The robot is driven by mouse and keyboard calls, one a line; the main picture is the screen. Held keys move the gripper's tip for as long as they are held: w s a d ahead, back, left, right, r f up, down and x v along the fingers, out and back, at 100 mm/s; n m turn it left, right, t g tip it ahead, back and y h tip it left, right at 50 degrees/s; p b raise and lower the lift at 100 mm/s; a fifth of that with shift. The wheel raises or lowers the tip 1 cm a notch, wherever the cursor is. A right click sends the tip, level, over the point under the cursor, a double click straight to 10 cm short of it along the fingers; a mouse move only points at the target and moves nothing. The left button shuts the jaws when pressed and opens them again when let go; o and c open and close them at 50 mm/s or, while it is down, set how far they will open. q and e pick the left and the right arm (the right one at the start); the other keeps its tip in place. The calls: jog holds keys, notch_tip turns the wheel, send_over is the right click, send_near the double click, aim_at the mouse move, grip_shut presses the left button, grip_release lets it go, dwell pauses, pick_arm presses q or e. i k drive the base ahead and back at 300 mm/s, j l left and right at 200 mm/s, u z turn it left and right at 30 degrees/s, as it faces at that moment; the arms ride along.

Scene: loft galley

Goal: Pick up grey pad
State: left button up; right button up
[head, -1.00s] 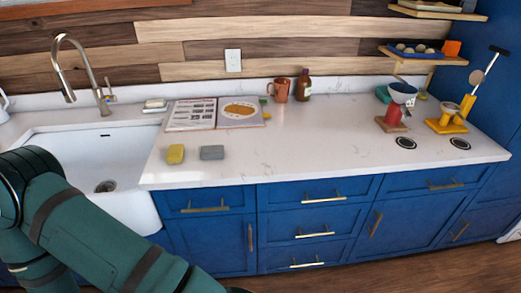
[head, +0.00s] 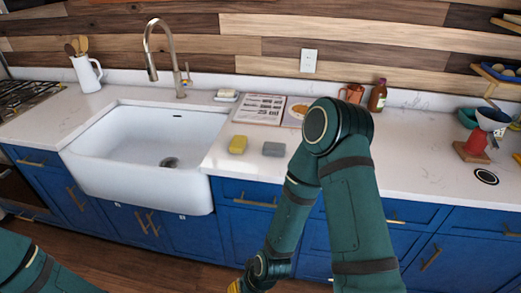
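The grey pad (head: 274,149) is a small flat block lying on the white counter, near its front edge and to the right of the sink. A yellow sponge (head: 238,145) lies just left of it, apart from it. My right arm rises from the bottom right, and its elbow stands just right of the pad in the picture. Neither gripper is seen at the pad.
The white sink (head: 150,185) and tall faucet (head: 167,55) are to the left. Behind the pad lie an open book (head: 262,108) and a soap dish (head: 227,95). A copper mug (head: 352,93) and brown bottle (head: 377,98) stand further back. Blue drawers are below the counter.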

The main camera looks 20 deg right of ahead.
aim_at(269, 149)
jog(key=z, duration=0.9)
